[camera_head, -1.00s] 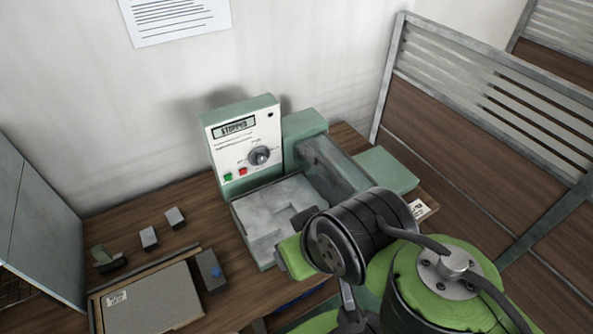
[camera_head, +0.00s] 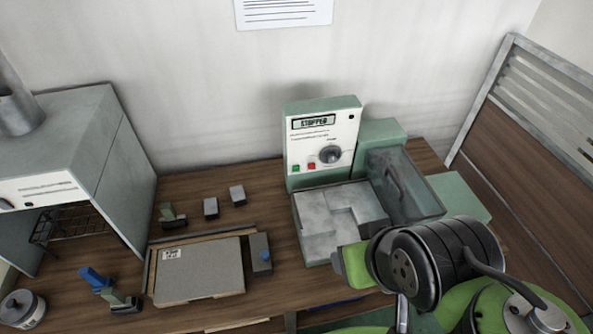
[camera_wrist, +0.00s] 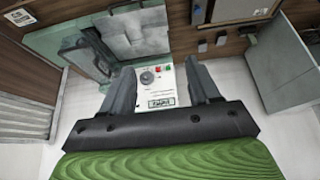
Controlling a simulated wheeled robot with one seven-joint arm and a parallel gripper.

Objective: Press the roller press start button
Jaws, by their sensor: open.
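The roller press (camera_head: 340,215) stands on the bench with an upright white control panel (camera_head: 322,135). Its display (camera_head: 313,122) reads STOPPED. A small green button (camera_head: 296,168) and a red button (camera_head: 311,166) sit low on the panel, left of a dark round knob (camera_head: 330,154). In the wrist view the panel (camera_wrist: 163,90) appears upside down, between the fingers of my open, empty gripper (camera_wrist: 158,66). The fingers look apart from the panel; the exact distance is unclear. In the head view my arm is at the lower right, and the fingertips cannot be made out.
A clear guard (camera_head: 405,188) stands on the press's right side. A flat grey board (camera_head: 198,270) and several small blocks (camera_head: 238,195) lie to the left. A grey-green cabinet (camera_head: 85,150) stands at far left. A slatted partition (camera_head: 530,150) is at right.

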